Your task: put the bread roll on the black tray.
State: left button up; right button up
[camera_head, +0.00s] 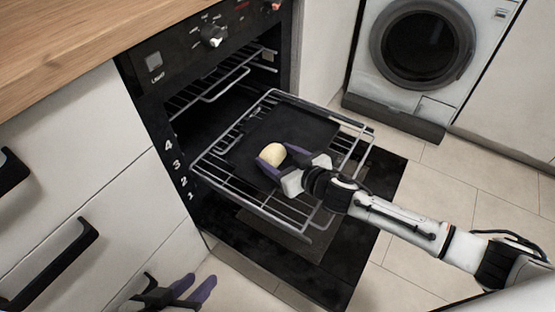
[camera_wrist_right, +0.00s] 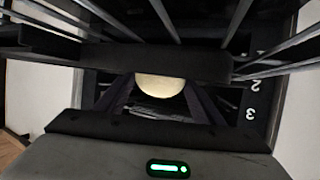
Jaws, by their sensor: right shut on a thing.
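The pale round bread roll (camera_head: 274,152) is between the purple fingers of my right gripper (camera_head: 272,156), which is shut on it. In the head view the roll appears over the black tray (camera_head: 307,130); I cannot tell whether it touches it. The tray is flat and dark and lies on the pulled-out oven rack, its near part hidden by my gripper. In the right wrist view the roll (camera_wrist_right: 160,87) shows between the two dark fingers. My left gripper (camera_head: 192,289) is low at the bottom left, away from the tray, with its fingers apart and empty.
The wire rack (camera_head: 222,177) sticks out of the open oven above its lowered black door (camera_head: 385,190). White drawers with black handles (camera_head: 62,258) stand left, under a wooden worktop (camera_head: 70,35). A washing machine (camera_head: 420,50) stands at the back right. Tiled floor is clear at right.

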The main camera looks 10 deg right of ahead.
jog(key=shift+f, duration=0.15)
jog(key=o, duration=1.1)
jog(key=shift+c, duration=0.2)
jog(key=shift+r, duration=0.35)
pick_arm(q)
jog(key=a+r+p, duration=0.1)
jog(key=p, duration=0.1)
jog(key=a+r+n+t+p, duration=0.1)
jog(key=shift+s+r+y+p, duration=0.15)
jog(key=shift+s+y+p, duration=0.15)
jog(key=shift+s+p, duration=0.1)
pick_arm(e)
jog(key=v, duration=1.2)
jog(key=shift+f, duration=0.15)
